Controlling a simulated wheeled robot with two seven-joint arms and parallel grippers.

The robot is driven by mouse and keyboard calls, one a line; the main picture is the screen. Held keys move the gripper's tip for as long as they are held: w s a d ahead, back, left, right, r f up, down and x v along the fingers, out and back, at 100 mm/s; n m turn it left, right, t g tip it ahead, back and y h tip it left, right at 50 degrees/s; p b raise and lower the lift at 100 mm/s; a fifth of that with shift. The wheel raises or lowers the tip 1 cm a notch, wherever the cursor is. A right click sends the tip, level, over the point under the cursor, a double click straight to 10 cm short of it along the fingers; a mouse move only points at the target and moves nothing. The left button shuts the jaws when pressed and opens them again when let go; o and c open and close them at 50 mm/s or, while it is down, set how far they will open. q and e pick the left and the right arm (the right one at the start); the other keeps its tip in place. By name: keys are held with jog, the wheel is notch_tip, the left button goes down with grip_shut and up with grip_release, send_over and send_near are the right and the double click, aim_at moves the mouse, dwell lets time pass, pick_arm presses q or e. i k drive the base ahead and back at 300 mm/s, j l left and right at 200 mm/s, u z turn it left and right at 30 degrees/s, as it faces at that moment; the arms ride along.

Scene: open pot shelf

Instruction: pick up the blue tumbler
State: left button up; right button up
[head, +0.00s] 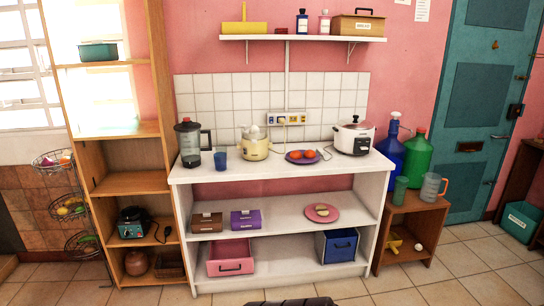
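The blue tumbler (220,159) stands upright on the white counter (283,169), near its left end. It is just right of the blender (190,143) and left of a cream-coloured appliance (255,146). Nothing covers it from the front. Neither of my grippers is in view.
A purple plate with red items (301,157) and a rice cooker (353,137) stand farther right on the counter. A tall wooden shelf (132,184) rises close on the left. The counter's front edge before the tumbler is clear, and the floor in front is open.

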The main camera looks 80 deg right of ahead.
aim_at(220, 158)
jog(key=z, duration=2.25)
